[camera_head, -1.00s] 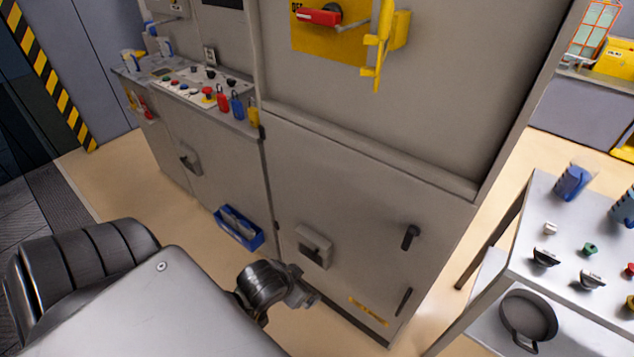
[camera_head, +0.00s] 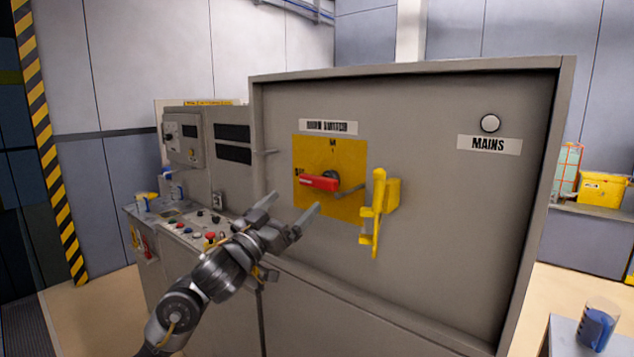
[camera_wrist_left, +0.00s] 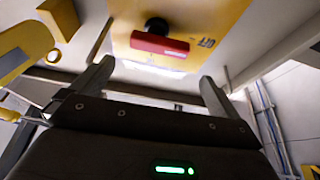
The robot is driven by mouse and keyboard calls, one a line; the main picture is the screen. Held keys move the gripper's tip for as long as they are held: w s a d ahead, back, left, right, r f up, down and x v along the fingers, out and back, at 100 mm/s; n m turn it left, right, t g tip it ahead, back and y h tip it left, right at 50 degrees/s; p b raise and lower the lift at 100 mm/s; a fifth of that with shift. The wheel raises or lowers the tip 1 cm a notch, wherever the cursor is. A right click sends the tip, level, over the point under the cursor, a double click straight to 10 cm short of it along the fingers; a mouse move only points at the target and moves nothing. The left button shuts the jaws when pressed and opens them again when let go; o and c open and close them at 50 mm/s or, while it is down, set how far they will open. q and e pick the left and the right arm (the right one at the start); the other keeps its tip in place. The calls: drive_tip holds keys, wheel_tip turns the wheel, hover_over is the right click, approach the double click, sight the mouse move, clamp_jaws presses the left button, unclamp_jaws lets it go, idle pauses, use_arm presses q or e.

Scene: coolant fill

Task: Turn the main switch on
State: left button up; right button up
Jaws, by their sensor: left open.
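The main switch is a red handle (camera_head: 319,183) on a dark hub, on a yellow plate (camera_head: 345,205) on the grey cabinet front. The handle lies roughly horizontal, its free end to the left near a label that is too small to read surely. My left gripper (camera_head: 291,206) is open and empty, just below and left of the handle, apart from it. In the left wrist view the red handle (camera_wrist_left: 160,43) shows beyond and between the two open fingers (camera_wrist_left: 155,82). My right gripper is not in view.
A yellow lever bracket (camera_head: 376,212) sticks out right of the plate. A round white lamp (camera_head: 490,123) sits above the MAINS label. A control desk (camera_head: 185,225) with buttons stands at the left. A blue cup (camera_head: 597,325) is at the lower right.

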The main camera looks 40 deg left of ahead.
sight(314, 182)
use_arm(q)
drive_tip(key=p+x, duration=0.3)
drive_tip(key=x, duration=0.7)
drive_tip(key=shift+w, duration=0.25)
drive_tip(key=c, duration=0.7)
